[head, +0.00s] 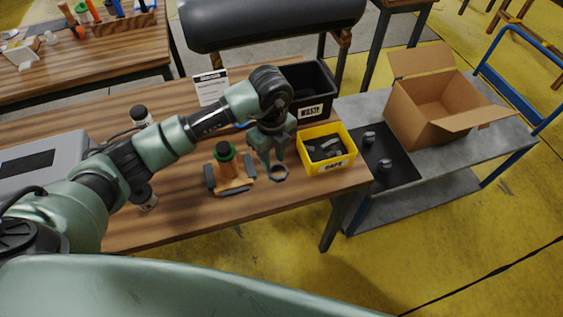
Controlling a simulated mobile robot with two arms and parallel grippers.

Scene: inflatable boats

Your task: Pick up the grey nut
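The grey nut (279,180) is a ring-shaped piece lying on the wooden table (222,207) in the head view, left of the yellow bin. My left gripper (273,163) points down right at the nut, just behind and above it in the picture. Its fingers look apart, with nothing seen between them. I cannot tell whether a fingertip touches the nut. My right gripper is not in view.
A yellow bin (328,167) with dark parts stands right of the nut, with a black waste bin (309,113) behind it. A cart with a cardboard box (425,115) stands right.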

